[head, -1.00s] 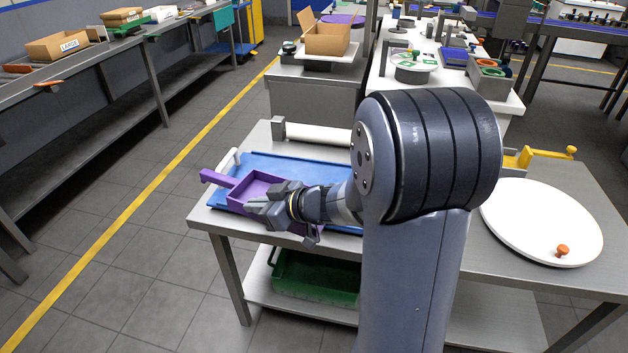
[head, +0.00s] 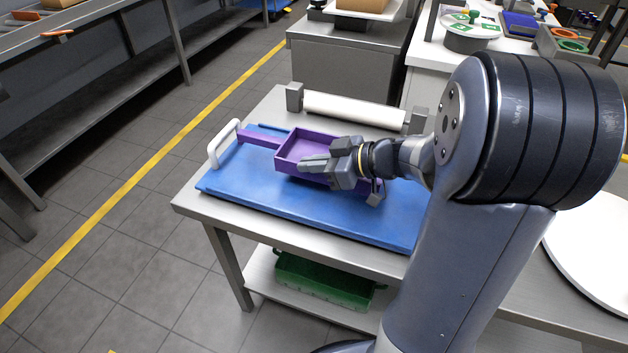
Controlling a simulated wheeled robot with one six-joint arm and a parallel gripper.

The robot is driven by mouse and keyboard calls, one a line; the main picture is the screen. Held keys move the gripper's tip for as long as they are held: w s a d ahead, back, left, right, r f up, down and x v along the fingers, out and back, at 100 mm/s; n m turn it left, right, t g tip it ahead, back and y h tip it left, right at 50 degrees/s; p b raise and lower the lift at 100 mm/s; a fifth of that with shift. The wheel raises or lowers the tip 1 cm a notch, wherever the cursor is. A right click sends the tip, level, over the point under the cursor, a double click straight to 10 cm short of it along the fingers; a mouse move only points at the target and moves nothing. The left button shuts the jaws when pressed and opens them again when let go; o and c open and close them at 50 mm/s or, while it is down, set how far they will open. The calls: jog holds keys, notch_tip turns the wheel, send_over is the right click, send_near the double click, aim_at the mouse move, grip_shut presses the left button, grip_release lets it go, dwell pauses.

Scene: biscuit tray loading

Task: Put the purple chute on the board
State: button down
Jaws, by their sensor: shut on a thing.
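The purple chute (head: 292,157) is a shallow open box with a long narrow handle pointing to the left. It is over the blue board (head: 250,196), near the board's far side. Whether it touches the board or hangs just above it, I cannot tell. My gripper (head: 318,164) is shut on the chute near its right part, and hides part of it. The board lies flat on the steel table and has a white handle (head: 211,150) at its left end.
A white roller (head: 355,109) between grey blocks lies behind the board. A white round disc (head: 590,245) is on the table at the right, partly behind my arm. A green crate (head: 320,282) sits on the shelf below. The floor to the left is clear.

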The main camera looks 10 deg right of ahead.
aim_at(308, 179)
notch_tip(308, 179, down, 4)
jog(key=shift+f+b, duration=0.15)
jog(key=shift+b, duration=0.65)
jog(key=c, duration=1.6)
grip_release()
jog(key=shift+s+d+r, duration=0.1)
jog(key=shift+d+r, duration=0.1)
jog(key=shift+r, duration=0.05)
jog(key=shift+p+v, duration=1.15)
jog(key=shift+v, duration=2.35)
